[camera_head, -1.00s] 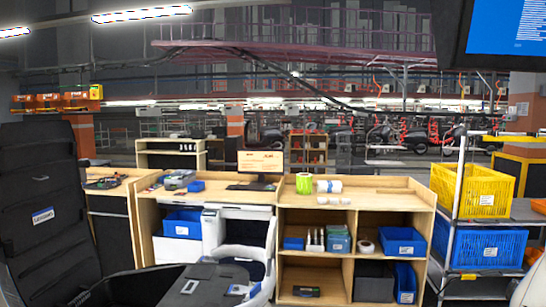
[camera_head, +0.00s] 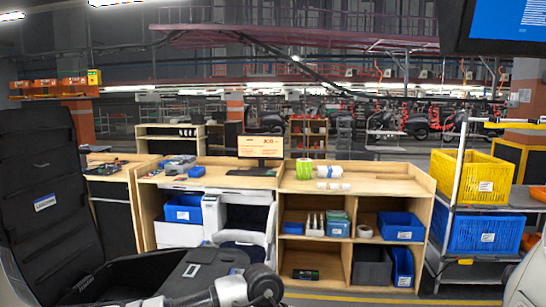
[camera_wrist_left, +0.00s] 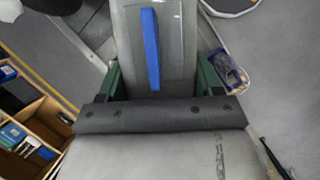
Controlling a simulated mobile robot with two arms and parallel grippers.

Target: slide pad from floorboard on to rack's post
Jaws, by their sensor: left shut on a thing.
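A dark grey pad (camera_wrist_left: 160,116) with several small round marks lies across the left wrist view. The green-sided fingers of my left gripper (camera_wrist_left: 160,96) meet it, and the gripper is shut on it. A pale grey surface (camera_wrist_left: 140,155) shows below the pad; I cannot tell whether it is the floorboard. In the head view my left arm crosses the bottom edge, with its gripper and the pad out of frame. The rack (camera_head: 487,208) stands at the right, with its pale upright post (camera_head: 459,170) in front and apart from my arm. My right gripper is not in view.
The rack holds a yellow crate (camera_head: 485,178) above a blue crate (camera_head: 488,232). A wooden shelf unit (camera_head: 350,187) stands left of the rack. A large open black box (camera_head: 45,200) is close at the left. Clear floor lies in front of the shelves.

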